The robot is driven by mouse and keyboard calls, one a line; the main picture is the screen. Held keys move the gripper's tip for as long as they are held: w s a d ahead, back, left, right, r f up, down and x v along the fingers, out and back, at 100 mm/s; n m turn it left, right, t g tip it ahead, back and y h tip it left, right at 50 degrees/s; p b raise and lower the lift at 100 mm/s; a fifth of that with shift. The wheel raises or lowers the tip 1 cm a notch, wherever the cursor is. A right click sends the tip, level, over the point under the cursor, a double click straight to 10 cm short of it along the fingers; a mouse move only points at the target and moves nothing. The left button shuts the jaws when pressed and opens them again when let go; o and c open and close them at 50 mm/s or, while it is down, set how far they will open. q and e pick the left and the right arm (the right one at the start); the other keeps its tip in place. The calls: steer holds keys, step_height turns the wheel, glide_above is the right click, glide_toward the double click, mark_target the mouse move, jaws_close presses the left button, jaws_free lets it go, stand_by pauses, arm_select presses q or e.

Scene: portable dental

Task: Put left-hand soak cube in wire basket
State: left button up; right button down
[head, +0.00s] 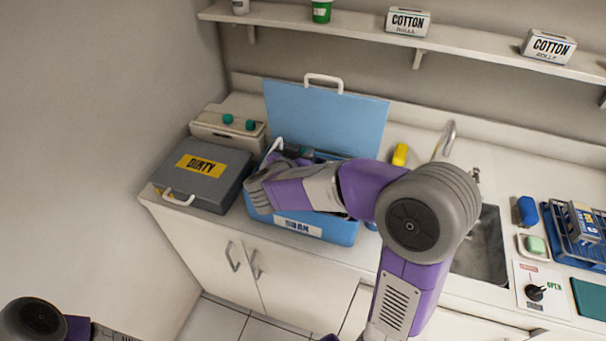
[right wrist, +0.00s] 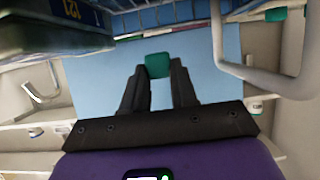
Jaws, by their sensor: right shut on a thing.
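A teal cube (right wrist: 158,66) is between the fingertips of my right gripper (right wrist: 158,84), which is shut on it in the right wrist view. In the head view my right gripper is over the left part of the open blue SOAK box (head: 340,231); its fingertips and the cube are hidden there. A pale handle (head: 277,147) stands at the box's left end; I cannot tell whether it belongs to a wire basket. A blue wire rack (head: 595,259) stands at the far right of the counter. My left gripper is out of view.
The blue lid (head: 325,118) stands raised behind the box. A grey DIRTY case (head: 205,190) stands close on the left, before a pale unit with green knobs (head: 207,128). A sink (head: 484,245) lies to the right. In the wrist view a pale bar (right wrist: 218,40) is near the fingers.

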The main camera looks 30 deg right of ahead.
steer(key=shift+f+b, duration=0.35)
steer(key=shift+f, duration=2.45)
steer(key=shift+f+b, duration=0.15)
steer(key=shift+b, duration=0.2)
steer(key=c, duration=0.9)
jaws_free()
steer(key=shift+s+a+r+p, duration=0.1)
steer(key=shift+a+r+p, duration=0.05)
steer(key=shift+r+p, duration=0.25)
steer(key=v, duration=1.1)
steer(key=shift+s+a, duration=0.2)
steer(key=shift+s, duration=0.05)
steer(key=shift+f, duration=0.1)
